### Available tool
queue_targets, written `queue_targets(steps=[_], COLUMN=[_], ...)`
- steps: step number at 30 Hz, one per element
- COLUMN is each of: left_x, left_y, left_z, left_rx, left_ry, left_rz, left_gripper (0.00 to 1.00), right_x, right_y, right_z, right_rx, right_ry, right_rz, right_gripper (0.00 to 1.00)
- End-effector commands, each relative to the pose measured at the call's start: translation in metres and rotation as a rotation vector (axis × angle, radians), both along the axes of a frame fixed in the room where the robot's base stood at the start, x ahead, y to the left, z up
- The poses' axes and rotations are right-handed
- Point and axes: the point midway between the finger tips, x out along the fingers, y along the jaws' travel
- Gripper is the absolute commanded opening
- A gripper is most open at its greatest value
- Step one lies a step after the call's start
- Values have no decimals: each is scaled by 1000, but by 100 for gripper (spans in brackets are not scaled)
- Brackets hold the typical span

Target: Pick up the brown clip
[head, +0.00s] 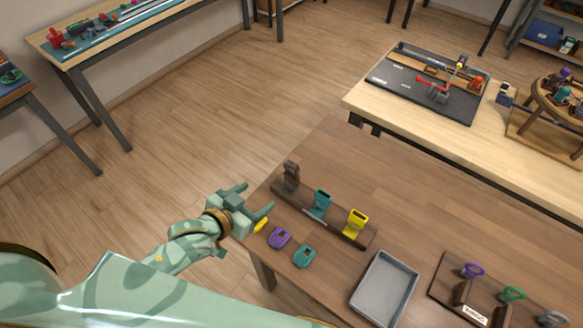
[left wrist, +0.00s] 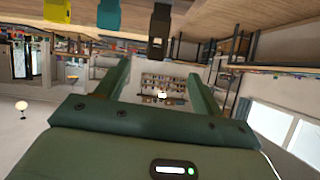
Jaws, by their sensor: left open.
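The brown clip (head: 291,174) is dark brown and stands upright at the left end of a wooden rack (head: 337,234). In the left wrist view the brown clip (left wrist: 158,30) shows near the top, just beyond the gap between the fingers. My left gripper (head: 257,198) is open and empty at the table's left edge, a short way left of the brown clip and apart from it. Its two fingers (left wrist: 157,78) are spread in the left wrist view. My right gripper is not in view.
A teal clip (head: 321,203) and a yellow clip (head: 355,223) stand on the same rack. Purple (head: 279,237), teal (head: 304,255) and yellow (head: 261,225) pieces lie in front. A grey tray (head: 384,288) is to the right. The table behind the rack is clear.

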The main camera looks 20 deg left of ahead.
Motion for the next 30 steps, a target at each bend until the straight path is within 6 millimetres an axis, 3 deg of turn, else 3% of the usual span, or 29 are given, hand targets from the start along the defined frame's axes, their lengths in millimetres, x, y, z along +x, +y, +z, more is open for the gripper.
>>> queue_targets(steps=[2, 5, 15, 23, 30], left_x=[7, 19, 86, 108, 140], left_y=[-4, -10, -35, -42, -50], left_z=[16, 17, -17, -26, -46], left_rx=[-54, -81, -79, -77, -78], left_ry=[-36, -52, -49, -48, -47], left_rz=[-12, -16, -15, -16, -15], left_gripper=[67, 67, 67, 67, 67], right_x=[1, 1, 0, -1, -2], right_y=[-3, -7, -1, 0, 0], right_z=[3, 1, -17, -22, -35], right_rx=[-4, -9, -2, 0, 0], right_ry=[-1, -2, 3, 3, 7], right_rz=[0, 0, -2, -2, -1], right_gripper=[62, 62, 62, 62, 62])
